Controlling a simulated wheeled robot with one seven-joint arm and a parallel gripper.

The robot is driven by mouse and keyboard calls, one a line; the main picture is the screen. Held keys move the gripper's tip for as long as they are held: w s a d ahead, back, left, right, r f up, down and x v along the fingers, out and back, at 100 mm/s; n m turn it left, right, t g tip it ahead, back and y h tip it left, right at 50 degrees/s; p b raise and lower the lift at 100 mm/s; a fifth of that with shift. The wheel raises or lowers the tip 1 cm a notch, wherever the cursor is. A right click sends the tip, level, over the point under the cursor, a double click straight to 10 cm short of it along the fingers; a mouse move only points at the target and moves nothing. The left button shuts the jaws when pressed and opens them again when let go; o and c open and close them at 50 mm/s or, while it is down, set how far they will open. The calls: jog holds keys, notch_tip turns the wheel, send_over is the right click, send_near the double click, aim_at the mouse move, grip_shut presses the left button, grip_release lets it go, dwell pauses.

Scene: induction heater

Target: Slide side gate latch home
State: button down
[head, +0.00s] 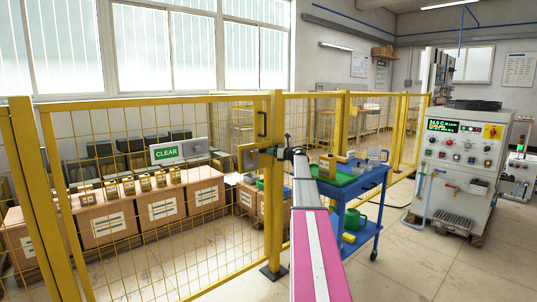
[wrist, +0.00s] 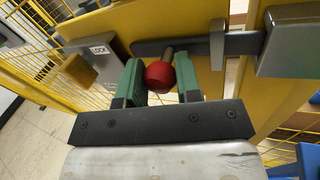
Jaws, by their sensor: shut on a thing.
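The side gate latch shows in the wrist view as a dark bolt (wrist: 196,46) with a red knob (wrist: 159,77) on a short stem. My gripper (wrist: 159,68) has its green fingers on either side of the knob and is shut on it. The bolt runs through a grey guide (wrist: 217,44) towards a grey block (wrist: 288,42) at the right. Its left end is close to a grey box marked LOCK (wrist: 100,50); I cannot tell whether it enters it. In the head view my gripper (head: 283,153) is at the yellow gate post (head: 276,215), and my arm hides part of the latch.
Yellow mesh fencing (head: 150,100) encloses cartons (head: 105,222) and a CLEAR sign (head: 167,152) at the left. A blue cart (head: 352,189) with a green tray stands right of my arm. A control cabinet (head: 460,170) is farther right. The floor between them is open.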

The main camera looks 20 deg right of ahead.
jog(key=shift+w+d, duration=0.1)
jog(key=shift+d, duration=0.1)
jog(key=c, duration=0.8)
grip_release()
jog(key=shift+d, duration=0.1)
jog(key=v, duration=1)
jog(key=shift+s, duration=0.4)
jog(key=shift+d, duration=0.15)
